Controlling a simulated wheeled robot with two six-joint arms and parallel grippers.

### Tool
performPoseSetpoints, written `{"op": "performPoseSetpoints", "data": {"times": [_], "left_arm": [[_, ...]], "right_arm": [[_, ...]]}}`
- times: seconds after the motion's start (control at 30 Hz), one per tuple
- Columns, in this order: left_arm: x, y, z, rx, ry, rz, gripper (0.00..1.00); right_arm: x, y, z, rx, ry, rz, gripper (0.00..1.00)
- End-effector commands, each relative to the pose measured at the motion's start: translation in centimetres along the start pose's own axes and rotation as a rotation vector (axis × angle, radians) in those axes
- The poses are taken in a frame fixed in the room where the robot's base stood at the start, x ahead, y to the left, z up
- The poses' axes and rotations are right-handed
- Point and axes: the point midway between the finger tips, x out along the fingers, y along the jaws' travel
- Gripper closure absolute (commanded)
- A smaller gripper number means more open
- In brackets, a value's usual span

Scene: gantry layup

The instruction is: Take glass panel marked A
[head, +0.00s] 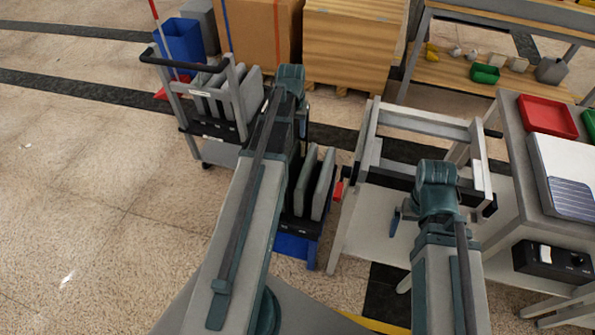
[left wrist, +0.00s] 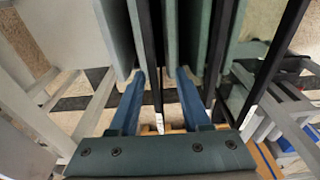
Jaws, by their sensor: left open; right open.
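Several upright grey panels (head: 245,97) stand in slots on a push cart at the left in the head view. More panels (head: 323,184) stand in a low black rack near the middle. No letter A is readable on any panel. In the left wrist view, my left gripper (left wrist: 160,74) is open, its two blue fingers reaching in among upright panels (left wrist: 116,35). Panel edges show near and between the fingertips; I cannot tell whether they touch. In the head view my left arm hides its fingers. My right gripper (head: 397,220) is open beside the grey frame, partly hidden by its wrist.
A grey frame (head: 345,225) stands right of the low rack. The floor at left is clear.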

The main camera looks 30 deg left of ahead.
Motion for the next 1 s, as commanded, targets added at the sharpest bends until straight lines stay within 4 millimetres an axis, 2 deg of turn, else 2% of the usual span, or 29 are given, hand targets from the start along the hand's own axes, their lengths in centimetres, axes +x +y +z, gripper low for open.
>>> {"op": "performPoseSetpoints", "data": {"times": [0.03,0.1,0.53,0.9,1.0], "left_arm": [[1.5,0.0,0.1,0.0,0.0,0.0,0.53],[2.3,0.0,0.1,0.0,0.0,0.0,0.53],[3.4,0.1,0.1,0.0,0.0,0.0,0.53],[7.7,0.8,0.5,0.0,0.0,0.0,0.53],[8.2,0.8,0.5,0.0,0.0,0.0,0.53]], "right_arm": [[1.4,-0.1,-0.1,0.0,0.0,0.0,0.0],[2.3,-0.2,-0.1,0.0,0.0,0.0,0.0],[3.4,-0.3,-0.2,0.0,0.0,0.0,0.0],[7.6,-0.7,-0.5,0.0,0.0,0.0,0.0],[8.1,-0.8,-0.5,0.0,0.0,0.0,0.0]]}}
